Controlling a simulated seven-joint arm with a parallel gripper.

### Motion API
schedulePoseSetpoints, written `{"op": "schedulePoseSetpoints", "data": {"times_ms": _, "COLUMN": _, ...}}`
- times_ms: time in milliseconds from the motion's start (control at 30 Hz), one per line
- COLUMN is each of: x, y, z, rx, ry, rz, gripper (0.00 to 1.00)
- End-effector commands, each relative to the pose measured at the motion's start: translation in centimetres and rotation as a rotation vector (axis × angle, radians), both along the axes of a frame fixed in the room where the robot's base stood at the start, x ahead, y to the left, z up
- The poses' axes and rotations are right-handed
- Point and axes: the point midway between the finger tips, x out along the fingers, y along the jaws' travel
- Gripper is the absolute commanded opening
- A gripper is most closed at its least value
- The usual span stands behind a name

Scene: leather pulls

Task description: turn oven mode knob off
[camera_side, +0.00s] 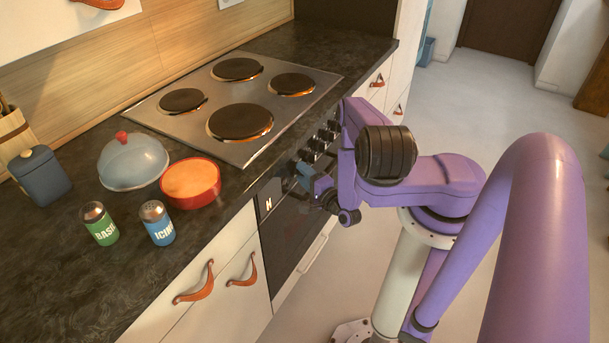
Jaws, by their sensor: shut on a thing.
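The oven front (290,225) stands below the counter edge, with a row of dark round knobs (322,141) along its top panel. My gripper (303,177) reaches the near end of this row from the right, its fingers against the panel. It is shut on a knob there, which I take to be the oven mode knob. The fingers and my wrist cover most of that knob, so its pointer and angle cannot be read. The other visible knobs sit just beyond my gripper, partly behind my arm.
A cooktop (212,140) with several hotplates is set in the dark counter (60,262). A grey-blue domed lid (133,165), orange pot (191,183), green shaker (100,225), blue shaker (157,224) and dark canister (40,176) stand at left. Leather-pull drawers (224,280) flank the oven. Floor is open at right.

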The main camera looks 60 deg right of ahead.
Motion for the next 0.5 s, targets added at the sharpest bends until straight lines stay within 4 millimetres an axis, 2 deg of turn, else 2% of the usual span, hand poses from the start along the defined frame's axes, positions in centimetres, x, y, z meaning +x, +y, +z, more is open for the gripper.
{"op": "schedulePoseSetpoints", "data": {"times_ms": 133, "x": 0.02, "y": 0.02, "z": -0.03, "rx": -0.001, "ry": 0.002, "rz": 0.001, "gripper": 0.10}}
{"op": "schedulePoseSetpoints", "data": {"times_ms": 167, "x": 0.02, "y": 0.03, "z": -0.03, "rx": -0.001, "ry": 0.002, "rz": 0.001, "gripper": 0.50}}
{"op": "schedulePoseSetpoints", "data": {"times_ms": 200, "x": 0.02, "y": 0.03, "z": -0.03, "rx": -0.001, "ry": 0.001, "rz": 0.001, "gripper": 0.63}}
{"op": "schedulePoseSetpoints", "data": {"times_ms": 500, "x": -0.01, "y": 0.03, "z": -0.01, "rx": 0.000, "ry": 0.001, "rz": 0.001, "gripper": 0.64}}
